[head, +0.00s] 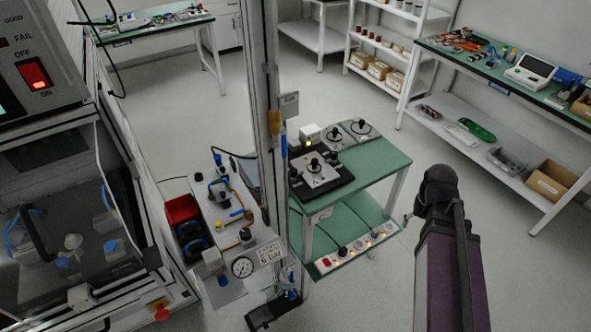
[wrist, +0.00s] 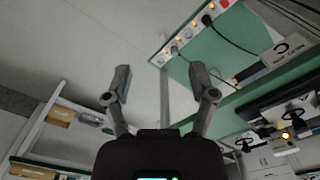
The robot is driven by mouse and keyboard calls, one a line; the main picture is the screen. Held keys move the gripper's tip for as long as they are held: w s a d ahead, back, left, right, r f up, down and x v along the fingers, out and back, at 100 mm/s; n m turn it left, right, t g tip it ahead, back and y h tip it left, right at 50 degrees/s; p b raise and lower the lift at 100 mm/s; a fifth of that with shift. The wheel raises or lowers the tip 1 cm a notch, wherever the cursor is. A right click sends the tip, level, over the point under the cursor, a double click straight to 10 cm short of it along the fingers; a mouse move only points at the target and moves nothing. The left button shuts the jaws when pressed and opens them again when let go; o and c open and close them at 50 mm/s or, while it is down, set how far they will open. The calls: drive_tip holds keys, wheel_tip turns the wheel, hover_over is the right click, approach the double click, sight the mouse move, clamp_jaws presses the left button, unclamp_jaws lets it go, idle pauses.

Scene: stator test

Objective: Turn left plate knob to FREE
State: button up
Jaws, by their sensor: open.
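In the head view, a light grey plate with a black knob (head: 314,163) sits on a dark base on the green table. Behind it are two more grey plates, a left one with a black knob (head: 334,133) and a right one with a black knob (head: 361,125). The knob markings are too small to read. In the wrist view, two dark knobs, one nearer (wrist: 295,114) and one farther (wrist: 244,144), show at the right edge. My gripper (wrist: 161,84) is open and empty, apart from the plates. My arm stands right of the table in the head view.
The green table (head: 388,160) has a lower shelf with a power strip (head: 355,252). A metal post (head: 268,100) and a gauge rig (head: 243,266) stand to its left. A workbench (head: 480,62) is at the right. Open floor (head: 200,130) lies behind.

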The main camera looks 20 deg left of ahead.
drive_tip(key=w+a+r+n+p, duration=0.2)
drive_tip(key=w+a, duration=0.4)
drive_tip(key=a, duration=0.3)
drive_tip(key=w+a+r+n+p, duration=0.2)
drive_tip(key=w+a, duration=0.3)
drive_tip(key=a, duration=0.4)
wheel_tip(320, 180, up, 4)
drive_tip(key=n+p, duration=0.3)
drive_tip(key=p, duration=0.1)
hover_over(294, 170)
drive_tip(key=shift+a, duration=0.15)
drive_tip(key=shift+f+b, duration=0.15)
drive_tip(key=shift+b, duration=0.25)
wheel_tip(294, 170, down, 14)
drive_tip(key=b, duration=1.3)
drive_tip(key=shift+r, duration=0.25)
clamp_jaws()
